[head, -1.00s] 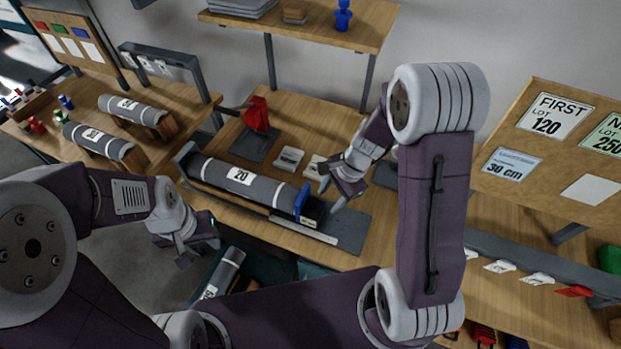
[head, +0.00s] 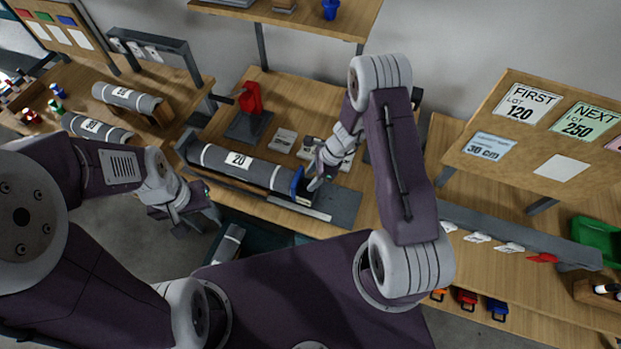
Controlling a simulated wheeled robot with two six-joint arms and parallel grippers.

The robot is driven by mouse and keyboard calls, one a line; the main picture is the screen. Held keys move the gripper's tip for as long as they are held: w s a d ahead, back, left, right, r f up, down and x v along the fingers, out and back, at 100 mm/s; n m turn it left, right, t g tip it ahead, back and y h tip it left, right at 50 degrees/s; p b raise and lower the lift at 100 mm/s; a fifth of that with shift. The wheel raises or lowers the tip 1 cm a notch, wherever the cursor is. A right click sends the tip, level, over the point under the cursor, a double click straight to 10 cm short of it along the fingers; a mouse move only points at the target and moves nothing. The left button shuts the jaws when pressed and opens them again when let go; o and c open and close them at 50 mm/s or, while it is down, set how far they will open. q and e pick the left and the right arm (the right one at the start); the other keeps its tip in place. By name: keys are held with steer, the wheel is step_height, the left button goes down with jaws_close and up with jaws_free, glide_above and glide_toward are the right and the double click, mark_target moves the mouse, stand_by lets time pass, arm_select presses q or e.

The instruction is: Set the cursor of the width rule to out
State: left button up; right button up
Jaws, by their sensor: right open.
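The width rule (head: 305,211) is a pale strip along the front of the middle bench, beside a grey roll (head: 265,172) labelled 20 that lies in a cradle. A blue upright piece (head: 297,181), which looks like the cursor, stands at the roll's right end. My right gripper (head: 312,184) is open just right of the blue piece, very close to it; whether they touch I cannot tell. Its fingertips are partly hidden. My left gripper (head: 198,222) is open and empty, in front of the bench's left edge.
A red tool (head: 250,98) stands on a dark plate behind the roll. Two more rolls (head: 127,98) lie on the left bench. A shelf (head: 300,20) hangs above. A board (head: 565,130) reads FIRST LOT 120, NEXT 250 and 30 cm. Another roll (head: 228,243) is below the bench.

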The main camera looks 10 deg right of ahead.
steer(key=shift+x, duration=0.8)
steer(key=shift+c, duration=0.3)
jaws_close()
steer(key=shift+d, duration=0.1)
stand_by(0.5)
